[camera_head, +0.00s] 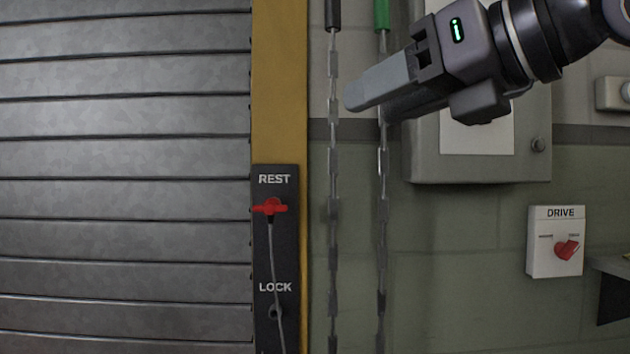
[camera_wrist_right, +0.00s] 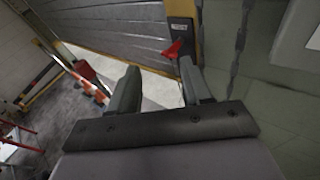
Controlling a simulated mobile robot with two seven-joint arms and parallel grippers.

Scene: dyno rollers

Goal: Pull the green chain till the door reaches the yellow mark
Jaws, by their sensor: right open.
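The slatted grey door (camera_head: 120,150) fills the left of the head view; it also shows in the wrist view (camera_wrist_right: 125,32). The green chain hangs from a green sleeve (camera_head: 381,14), and its links (camera_head: 382,215) run down the wall. A second chain with a black sleeve (camera_head: 333,180) hangs left of it. My right gripper (camera_head: 367,108) is open, crossing in front of the green chain, its tips just right of the black-sleeved chain. In the wrist view nothing is between its fingers (camera_wrist_right: 160,90); one chain (camera_wrist_right: 238,45) passes right of them. I cannot make out the yellow mark. My left gripper is not in view.
A yellow post (camera_head: 280,90) edges the door and carries a REST/LOCK plate (camera_head: 262,245) with a red-handled pin (camera_head: 270,207) at REST. A grey wall box (camera_head: 480,170) stands right of the chains, with a DRIVE switch (camera_head: 541,262) below it.

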